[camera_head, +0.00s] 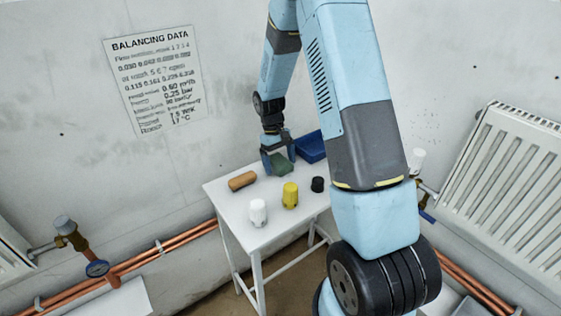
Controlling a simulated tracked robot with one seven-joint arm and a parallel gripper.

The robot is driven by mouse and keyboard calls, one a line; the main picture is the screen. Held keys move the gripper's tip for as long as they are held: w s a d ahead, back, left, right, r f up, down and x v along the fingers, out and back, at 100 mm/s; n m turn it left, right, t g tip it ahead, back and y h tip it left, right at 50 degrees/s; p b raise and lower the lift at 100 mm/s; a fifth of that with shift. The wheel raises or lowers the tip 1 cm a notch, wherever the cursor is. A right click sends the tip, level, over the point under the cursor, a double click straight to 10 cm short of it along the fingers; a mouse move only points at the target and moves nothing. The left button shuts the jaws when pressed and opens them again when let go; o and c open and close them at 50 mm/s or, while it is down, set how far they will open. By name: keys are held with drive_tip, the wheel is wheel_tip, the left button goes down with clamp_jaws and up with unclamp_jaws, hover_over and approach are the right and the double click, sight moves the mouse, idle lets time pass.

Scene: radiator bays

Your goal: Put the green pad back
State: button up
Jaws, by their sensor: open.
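The green pad (282,167) lies on the white table, towards its back edge, just left of a dark blue tray. My gripper (279,162) points down over the pad. Its jaws are open, with one finger at the pad's left and the other near its back right. I cannot tell whether the fingers touch the pad. Part of the pad's back is hidden by the gripper.
The white table (219,194) also bears an orange-brown cylinder (242,181), a white knob (257,212), a yellow knob (290,195) and a black cap (317,184). The blue tray (311,147) is partly behind my arm. Radiators (520,170) and copper pipes (185,239) line the walls.

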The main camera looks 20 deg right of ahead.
drive_tip(key=d+v, duration=0.1)
drive_tip(key=v, duration=1)
wheel_tip(320, 180, up, 11)
drive_tip(key=t, duration=0.2)
hover_over(274, 156)
drive_tip(key=s, duration=0.6)
drive_tip(key=s+r+m+t, duration=0.1)
drive_tip(key=s+r, duration=0.3)
drive_tip(key=s, duration=0.4)
drive_tip(key=s+d+r+m+t, duration=0.1)
drive_tip(key=s+r+t, duration=0.2)
drive_tip(key=s, duration=0.6)
drive_tip(key=s+r+m+t+y, duration=0.1)
drive_tip(key=s+r+t, duration=0.1)
drive_tip(key=s+r, duration=0.3)
drive_tip(key=shift+s+d+r+m+t, duration=0.2)
drive_tip(key=shift+s+r+m+t, duration=0.1)
drive_tip(key=shift+s, duration=1.35)
